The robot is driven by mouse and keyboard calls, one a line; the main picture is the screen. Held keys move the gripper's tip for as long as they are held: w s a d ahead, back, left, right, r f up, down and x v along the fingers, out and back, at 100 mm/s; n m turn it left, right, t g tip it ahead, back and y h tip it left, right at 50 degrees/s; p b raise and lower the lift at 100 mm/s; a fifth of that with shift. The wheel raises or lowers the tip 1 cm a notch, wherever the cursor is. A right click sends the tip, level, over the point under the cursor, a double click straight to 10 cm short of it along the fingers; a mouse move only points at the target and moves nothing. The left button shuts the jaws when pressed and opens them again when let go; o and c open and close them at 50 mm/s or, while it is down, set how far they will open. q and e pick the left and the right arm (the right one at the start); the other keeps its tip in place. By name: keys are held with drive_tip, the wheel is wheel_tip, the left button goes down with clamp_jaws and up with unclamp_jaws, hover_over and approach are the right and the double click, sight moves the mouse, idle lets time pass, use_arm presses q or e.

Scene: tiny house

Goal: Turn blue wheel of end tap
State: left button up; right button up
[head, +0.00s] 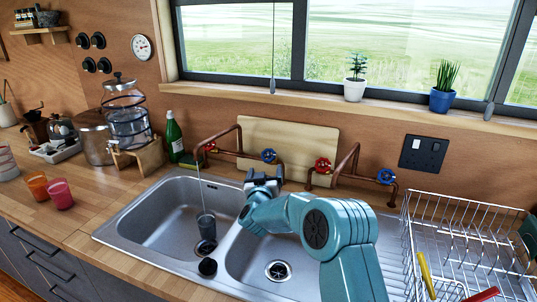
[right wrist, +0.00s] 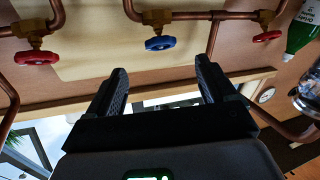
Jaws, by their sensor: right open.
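Two copper taps stand behind the double sink (head: 170,215), each with a red and a blue wheel. One blue wheel (head: 269,155) belongs to the left tap; the other blue wheel (head: 386,176) is at the far right end of the right tap. My right gripper (head: 263,178) is open and empty, just in front of the left tap's blue wheel. In the right wrist view, this blue wheel (right wrist: 160,43) shows beyond the gap between the open fingers (right wrist: 160,80), apart from them. My left gripper is not in view.
Red wheels (head: 210,147) (head: 323,165) flank the near blue wheel. A thin stream falls from the left tap into a dark cup (head: 206,225) in the left basin. A green bottle (head: 174,138) stands left; a wire dish rack (head: 465,240) stands right. A wooden board (head: 290,140) leans behind.

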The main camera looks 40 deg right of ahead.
sight(268, 157)
drive_tip(key=p+x, duration=0.2)
drive_tip(key=x, duration=0.9)
drive_tip(key=shift+w+p, duration=0.15)
drive_tip(key=shift+p, duration=0.15)
